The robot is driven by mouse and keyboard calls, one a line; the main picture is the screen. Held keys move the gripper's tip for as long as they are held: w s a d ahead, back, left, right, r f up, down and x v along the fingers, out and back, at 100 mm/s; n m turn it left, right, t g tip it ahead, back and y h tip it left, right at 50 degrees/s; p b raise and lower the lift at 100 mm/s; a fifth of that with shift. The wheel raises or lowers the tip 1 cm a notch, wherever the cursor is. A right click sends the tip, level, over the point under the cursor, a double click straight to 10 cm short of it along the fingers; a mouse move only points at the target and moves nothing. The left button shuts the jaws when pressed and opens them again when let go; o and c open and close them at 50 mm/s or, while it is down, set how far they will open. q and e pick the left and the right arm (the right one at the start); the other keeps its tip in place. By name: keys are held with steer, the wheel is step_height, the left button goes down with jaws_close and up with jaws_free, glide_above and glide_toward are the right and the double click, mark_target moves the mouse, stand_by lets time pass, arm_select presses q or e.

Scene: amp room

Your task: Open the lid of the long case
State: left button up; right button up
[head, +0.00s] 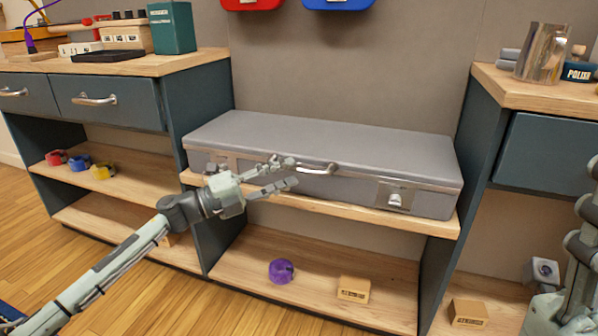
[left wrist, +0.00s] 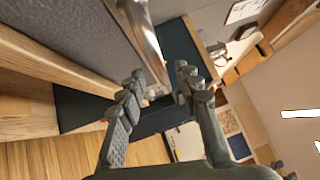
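The long case (head: 330,133) is grey with a flat lid, and it lies shut on a wooden shelf. It has a curved metal handle (head: 318,170) at its front middle, a latch (head: 395,199) at front right, and a metal plate at front left, partly behind my gripper. My left gripper (head: 290,173) is at the case front, just left of the handle, with fingers apart. In the left wrist view, the open fingers (left wrist: 158,74) have a shiny metal bar (left wrist: 146,42) at the case between or just beyond them; contact cannot be told. My right gripper is not in view.
The case's shelf (head: 430,224) sits between a left cabinet (head: 200,100) and a right cabinet (head: 545,155). A purple roll (head: 281,271) and a small box (head: 353,289) lie on the shelf below. Red and blue bins (head: 338,4) hang above; the space over the lid is clear.

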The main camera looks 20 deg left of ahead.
mark_target(293, 171)
arm_select(q)
steer(key=shift+x, duration=1.75)
jaws_close()
